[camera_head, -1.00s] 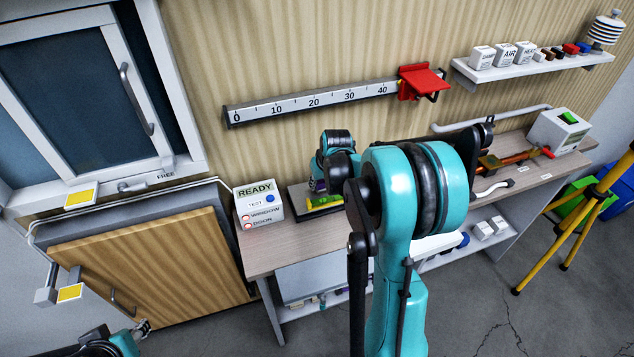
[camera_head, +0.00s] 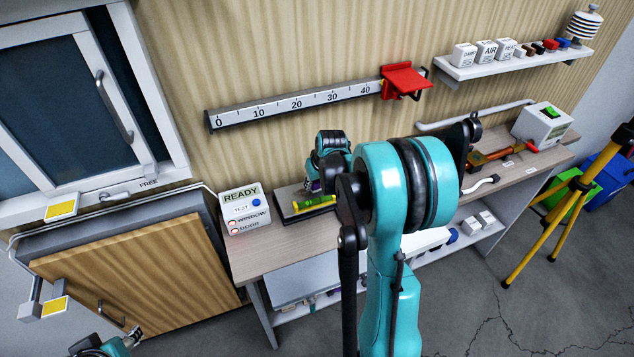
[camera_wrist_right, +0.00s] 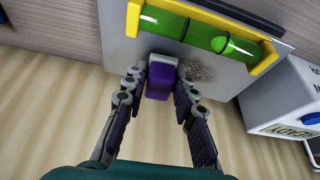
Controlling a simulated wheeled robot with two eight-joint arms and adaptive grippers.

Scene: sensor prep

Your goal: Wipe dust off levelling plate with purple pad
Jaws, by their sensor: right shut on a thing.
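The purple pad (camera_wrist_right: 160,78) is gripped between the two fingers of my right gripper (camera_wrist_right: 160,88). In the wrist view it sits over the pale grey levelling plate (camera_wrist_right: 118,45), and whether it touches is hard to tell. A brown speckled dust patch (camera_wrist_right: 202,70) lies on the plate just right of the pad. A green spirit level in a yellow frame (camera_wrist_right: 200,30) lies along the plate's far side. In the head view the level (camera_head: 313,203) shows beside my right wrist (camera_head: 330,155). My left gripper (camera_head: 137,332) shows small at the bottom left, its jaws unclear.
A white READY box (camera_head: 245,210) stands left of the plate on the bench (camera_head: 265,255). A ruler rail (camera_head: 300,101) with a red slider (camera_head: 404,80) runs along the wall behind. A copper-coloured tool and a white box (camera_head: 541,125) are on the bench's right.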

